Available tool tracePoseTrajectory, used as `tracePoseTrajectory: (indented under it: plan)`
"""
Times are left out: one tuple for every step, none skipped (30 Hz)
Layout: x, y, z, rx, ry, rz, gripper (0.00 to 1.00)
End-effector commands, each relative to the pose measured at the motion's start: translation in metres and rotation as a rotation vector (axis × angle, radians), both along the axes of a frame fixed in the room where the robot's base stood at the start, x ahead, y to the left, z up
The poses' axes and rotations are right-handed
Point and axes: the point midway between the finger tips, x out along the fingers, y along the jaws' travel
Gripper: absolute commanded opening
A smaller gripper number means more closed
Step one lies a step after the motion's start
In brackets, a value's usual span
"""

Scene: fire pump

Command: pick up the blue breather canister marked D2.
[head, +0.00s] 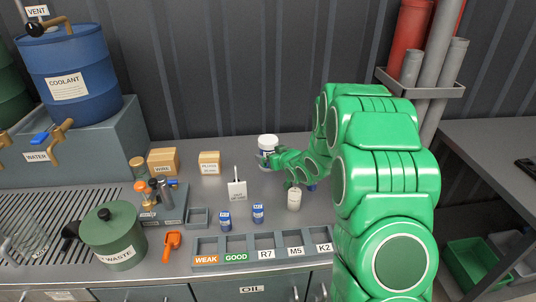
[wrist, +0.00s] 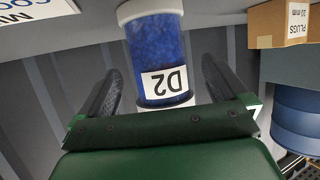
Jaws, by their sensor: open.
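The blue breather canister marked D2 (wrist: 158,50) fills the middle of the wrist view, upside down in that picture, with pale ends and a white label. It stands between the two dark fingers of my gripper (wrist: 160,68), with a visible gap on each side. The fingers are open and not closed on it. In the head view, a white-topped canister (head: 268,142), apparently the same one, stands at the back of the bench, with my gripper (head: 264,160) right at it. My gripper partly hides its lower part.
Two small blue cans (head: 225,221) (head: 258,213) and a whitish canister (head: 294,200) stand nearer the front. A small carton (head: 209,162) is left of my gripper. A labelled tray (head: 262,250) lies at the front edge. A green waste pot (head: 112,238) stands front left.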

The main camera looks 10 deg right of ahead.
Motion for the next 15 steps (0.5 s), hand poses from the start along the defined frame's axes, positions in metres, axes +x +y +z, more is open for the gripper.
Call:
tracePoseTrajectory:
  plan:
    - [0.005,0.003,-0.002,0.000,0.000,0.001,1.00]
    - [0.008,0.004,-0.003,0.000,-0.001,0.000,1.00]
    - [0.013,0.005,-0.005,0.000,-0.002,0.000,1.00]
    - [0.016,0.006,-0.006,-0.001,-0.003,0.001,1.00]
    - [0.019,0.007,-0.007,-0.001,-0.003,0.000,1.00]
    - [0.022,0.008,-0.009,-0.002,-0.002,0.000,1.00]
    - [0.024,0.010,-0.011,-0.001,0.000,0.000,1.00]
    - [0.026,0.010,-0.012,-0.001,0.001,0.000,1.00]
    - [0.028,0.011,-0.013,-0.002,0.002,0.000,1.00]
    - [0.029,0.012,-0.014,-0.001,0.002,0.000,1.00]
    - [0.029,0.012,-0.014,-0.001,0.002,0.000,1.00]
    - [0.030,0.012,-0.014,-0.001,0.002,-0.001,1.00]
    - [0.030,0.012,-0.014,-0.001,0.002,-0.001,1.00]
    - [0.030,0.012,-0.014,-0.001,0.001,-0.001,1.00]
    - [0.030,0.012,-0.014,-0.001,0.001,-0.001,1.00]
